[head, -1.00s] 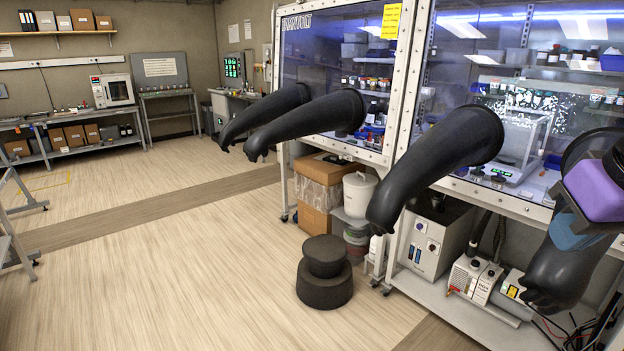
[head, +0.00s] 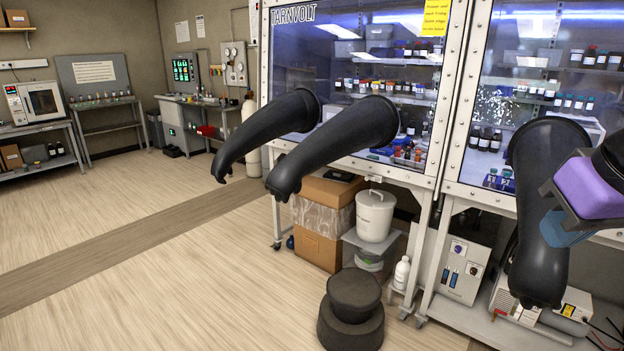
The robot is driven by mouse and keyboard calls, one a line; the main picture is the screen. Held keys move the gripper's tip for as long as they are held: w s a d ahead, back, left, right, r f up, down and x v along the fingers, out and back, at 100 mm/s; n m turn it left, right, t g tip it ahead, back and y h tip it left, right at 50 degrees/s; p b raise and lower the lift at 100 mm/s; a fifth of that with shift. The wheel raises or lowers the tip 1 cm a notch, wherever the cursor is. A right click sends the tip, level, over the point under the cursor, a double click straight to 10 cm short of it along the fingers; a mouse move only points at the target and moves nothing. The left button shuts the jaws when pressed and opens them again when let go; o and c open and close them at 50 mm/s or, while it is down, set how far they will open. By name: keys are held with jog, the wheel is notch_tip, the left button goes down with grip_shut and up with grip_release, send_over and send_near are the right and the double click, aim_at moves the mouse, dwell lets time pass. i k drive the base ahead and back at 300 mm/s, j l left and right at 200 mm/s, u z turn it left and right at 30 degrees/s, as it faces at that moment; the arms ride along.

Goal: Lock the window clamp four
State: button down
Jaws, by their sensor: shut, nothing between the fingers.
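The glovebox has a left window (head: 380,62) and a right window (head: 505,95), each in a pale frame (head: 456,105). Small dark marks dot the frame, too small to tell as clamps. I cannot make out a clamp marked four or whether any clamp is locked. Two black gloves, a left one (head: 262,132) and a middle one (head: 335,143), stick out from the left window. Another black glove (head: 538,225) hangs at the right window. Purple and blue parts of my arm cover the right edge of the picture. I cannot make out my gripper's fingers.
A round dark two-step stool (head: 352,308) stands on the floor before the glovebox. A white bucket (head: 375,216), cardboard boxes (head: 322,222) and a white bottle (head: 401,272) stand under or beside it. Pump equipment (head: 520,303) sits on the lower right shelf. The floor (head: 150,275) at left is clear.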

aim_at(369, 177)
jog(key=i+j, duration=0.15)
jog(key=j, duration=0.2)
jog(key=i+j+z, duration=0.1)
jog(key=j, duration=0.25)
jog(key=i+j, duration=0.2)
jog(key=j, duration=0.2)
jog(key=i+j+z, duration=0.1)
jog(key=j, duration=0.25)
jog(key=i+j, duration=0.15)
jog(key=j, duration=0.25)
jog(key=i+z, duration=0.05)
